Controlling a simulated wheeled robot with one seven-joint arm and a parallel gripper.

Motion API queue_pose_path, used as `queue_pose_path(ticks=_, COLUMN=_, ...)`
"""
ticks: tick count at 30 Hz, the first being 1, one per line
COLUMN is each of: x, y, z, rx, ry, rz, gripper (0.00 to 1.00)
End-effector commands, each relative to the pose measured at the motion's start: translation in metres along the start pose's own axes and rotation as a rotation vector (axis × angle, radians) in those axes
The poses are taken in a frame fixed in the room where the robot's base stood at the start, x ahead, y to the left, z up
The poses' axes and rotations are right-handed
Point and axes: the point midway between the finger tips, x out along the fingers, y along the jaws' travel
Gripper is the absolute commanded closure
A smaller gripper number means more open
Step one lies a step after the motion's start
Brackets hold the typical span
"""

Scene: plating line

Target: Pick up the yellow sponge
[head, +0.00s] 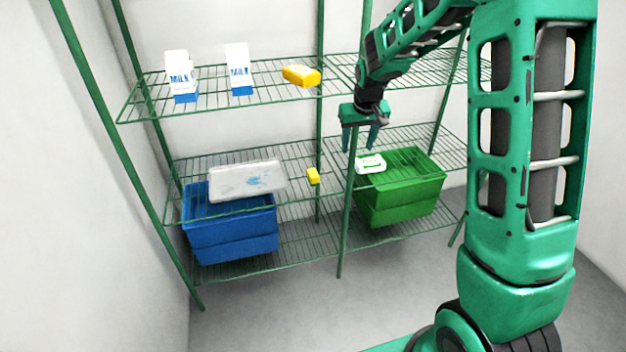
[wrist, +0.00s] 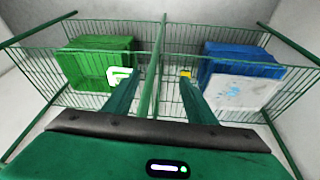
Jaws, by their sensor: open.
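A small plain yellow block (head: 313,176), which looks like the sponge, lies on the middle wire shelf near the centre post. It also shows in the wrist view (wrist: 185,73), close to the right fingertip and partly hidden. A larger yellow block (head: 301,76) with a marking lies on the upper shelf; I cannot tell for certain what it is. My gripper (head: 360,149) is open and empty, its fingers pointing down, to the right of the small yellow block and apart from it. In the wrist view both fingers (wrist: 157,82) are spread on either side of the post.
A green post (head: 350,205) stands close to my gripper. A white-and-green item (head: 370,163) is by the green crate (head: 405,190). A blue crate (head: 232,235) and a pale, blue-smudged panel (head: 247,181) are left. Two milk cartons (head: 239,70) stand on the upper shelf.

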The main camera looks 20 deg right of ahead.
Motion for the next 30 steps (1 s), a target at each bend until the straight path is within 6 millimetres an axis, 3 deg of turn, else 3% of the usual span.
queue_pose_path(ticks=1, x=0.020, y=-0.017, z=-0.014, rx=-0.024, ry=0.010, rz=-0.014, gripper=0.49)
queue_pose_path(ticks=6, x=0.073, y=-0.060, z=-0.052, rx=-0.076, ry=0.055, rz=-0.053, gripper=0.49)
queue_pose_path(ticks=15, x=0.159, y=-0.096, z=-0.086, rx=-0.106, ry=0.082, rz=-0.080, gripper=0.49)
queue_pose_path(ticks=30, x=0.221, y=-0.106, z=-0.096, rx=-0.109, ry=0.087, rz=-0.085, gripper=0.49)
